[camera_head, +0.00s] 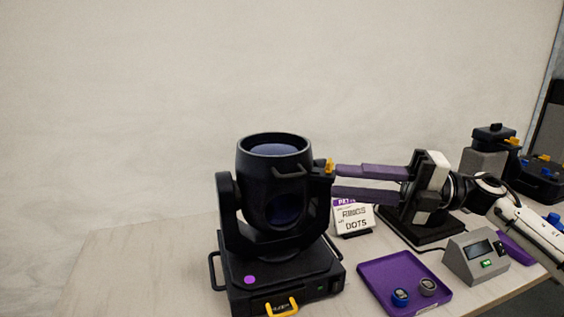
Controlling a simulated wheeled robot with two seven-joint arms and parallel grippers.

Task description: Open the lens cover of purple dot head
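The purple dot head (262,222) is a black moving-head lamp standing upright on its base, with a purple dot (249,280) on the base front. Its round top faces up and shows a bluish disc (275,150) inside a dark rim. I cannot tell a separate lens cover apart from the rim. A small yellow piece (329,166) sits on the head's right side. My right gripper (335,181) reaches in from the right, its two purple fingers spread apart, empty, with the tips close beside the head's right side near the yellow piece. Contact is unclear. My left gripper is out of view.
A purple tray (377,275) with two round pieces lies front right. A grey box with a green-lit button (474,257) stands beside it. A sign card (354,216) stands behind the tray. Another dark device with yellow parts (490,150) is at far right. The table left is clear.

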